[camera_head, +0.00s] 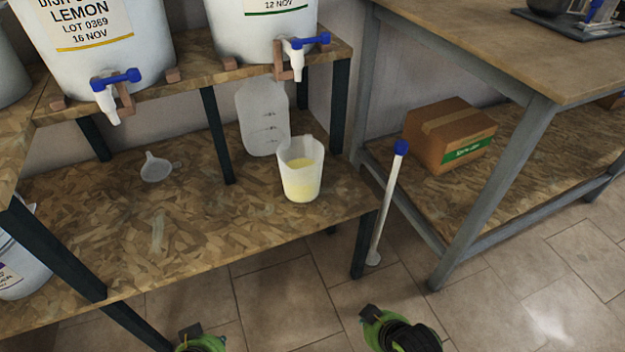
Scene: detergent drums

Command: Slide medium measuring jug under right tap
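A translucent white jug (300,181) with pale yellow contents stands upright near the right end of the lower shelf. Behind it to the left is a taller translucent container (262,120) with dark side marks. I cannot tell for certain which is the medium measuring jug. The right tap (294,62), white with a blue lever, is on the right drum above, its spout over the shelf's rear right part. Part of my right gripper assembly (405,336) shows at the bottom, clear of the shelf; its fingers cannot be made out.
The left drum (95,65) has a similar tap (112,97). A small funnel (155,167) lies on the lower shelf (225,235). Dark posts (216,135) bound the shelf. A blue-topped white rod (388,200) stands at its right end. A cardboard box (447,140) sits right.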

